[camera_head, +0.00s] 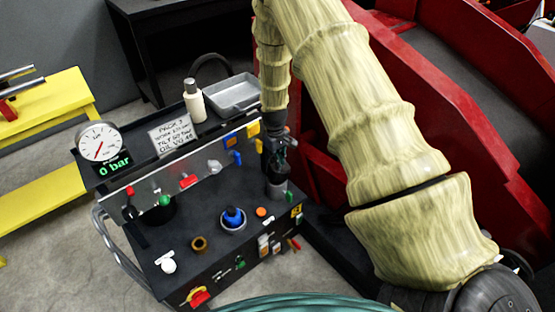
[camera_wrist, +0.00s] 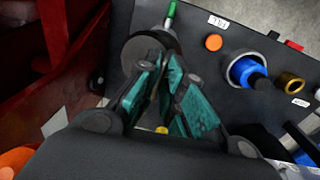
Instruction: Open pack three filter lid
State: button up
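The pack (camera_head: 215,205) is a dark bench-like unit with a handwritten sign reading "PACK 3" (camera_head: 172,134). At its right end stands a short grey cylinder with a dark top (camera_head: 276,189). In the wrist view a round dark disc (camera_wrist: 136,52) shows there, with a green-ended rod (camera_wrist: 171,14) beside it. I cannot tell for sure that this is the filter lid. My gripper (camera_head: 278,155) points down just over the cylinder. In the wrist view its teal-padded fingers (camera_wrist: 164,68) converge over the disc, partly hiding it. Contact and grip are unclear.
A blue cap in a pale ring (camera_head: 233,218), an orange button (camera_head: 261,212) and a brass fitting (camera_head: 199,244) sit on the deck. A gauge (camera_head: 100,142) reads 0 bar. A bottle (camera_head: 194,101) and metal tray (camera_head: 233,95) stand behind. Red machinery (camera_head: 440,100) is close on the right.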

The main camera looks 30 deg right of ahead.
aim_at(277, 169)
jog(key=o, duration=0.5)
jog(key=shift+d+f, duration=0.15)
jog(key=shift+d, duration=0.05)
jog(key=shift+c, duration=0.2)
notch_tip(277, 169, up, 12)
jog(key=shift+a, duration=0.4)
jog(key=shift+s, duration=0.1)
